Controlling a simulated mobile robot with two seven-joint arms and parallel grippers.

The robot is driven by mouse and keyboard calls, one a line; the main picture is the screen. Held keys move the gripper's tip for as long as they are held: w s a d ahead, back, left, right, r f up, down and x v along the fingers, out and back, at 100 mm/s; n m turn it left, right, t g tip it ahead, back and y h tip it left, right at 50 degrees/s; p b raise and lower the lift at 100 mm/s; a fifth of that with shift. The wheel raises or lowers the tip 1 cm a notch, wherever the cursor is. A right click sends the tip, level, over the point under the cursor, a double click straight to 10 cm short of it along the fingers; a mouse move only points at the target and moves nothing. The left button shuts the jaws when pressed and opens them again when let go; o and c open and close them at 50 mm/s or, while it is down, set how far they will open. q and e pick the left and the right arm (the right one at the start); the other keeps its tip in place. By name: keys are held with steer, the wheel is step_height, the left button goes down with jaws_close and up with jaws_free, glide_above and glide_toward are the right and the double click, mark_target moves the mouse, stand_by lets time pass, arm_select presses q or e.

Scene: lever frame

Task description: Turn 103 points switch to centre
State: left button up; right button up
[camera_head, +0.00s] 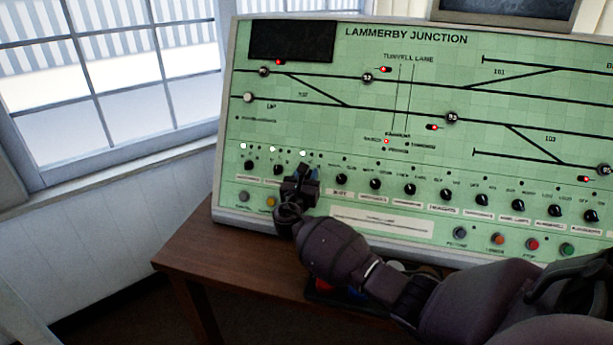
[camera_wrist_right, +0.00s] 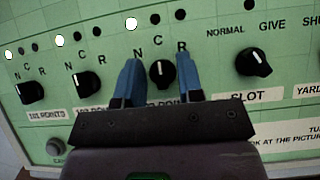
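The 103 points switch (camera_wrist_right: 162,75) is a black rotary knob under the letters N, C and R, third from the left in the right wrist view. Its white pointer mark looks roughly upright, towards C. My right gripper (camera_wrist_right: 159,58) has its blue fingers apart, one on each side of this knob. I cannot tell whether they touch it. The label below is partly hidden by the gripper. In the head view my right gripper (camera_head: 301,174) is at the panel's lower left and hides the knob. My left gripper is not in view.
The 102 points knob (camera_wrist_right: 88,84) is close on the left and the SLOT knob (camera_wrist_right: 253,62) on the right. Above the switch, the leftmost lamp (camera_wrist_right: 131,23) is lit white. The green panel (camera_head: 400,110) stands on a wooden table (camera_head: 190,258), beside a window.

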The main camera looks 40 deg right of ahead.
steer(key=shift+s+a, duration=0.1)
steer(key=p+v, duration=0.1)
steer(key=v, duration=0.9)
steer(key=shift+s+a, duration=0.15)
steer(key=shift+a, duration=0.15)
stand_by(0.4)
steer(key=w+a+f+m+t+y, duration=0.1)
steer(key=w+a+m+t+y, duration=0.15)
steer(key=a+m+y, duration=0.35)
steer(key=s+a+f+m+y, duration=0.55)
steer(key=s+m+y, duration=0.25)
steer(key=m, duration=0.2)
steer(key=s+d+f+m+g, duration=0.1)
steer(key=s+f+m, duration=0.2)
steer(key=s, duration=0.6)
steer(key=s+d+f+m+g, duration=0.1)
steer(key=s+f+m+g, duration=0.1)
steer(key=s+f, duration=0.3)
steer(key=s+d+f+m+g+y, duration=0.1)
steer(key=s+f+m, duration=0.3)
steer(key=s, duration=0.9)
steer(key=shift+d, duration=0.15)
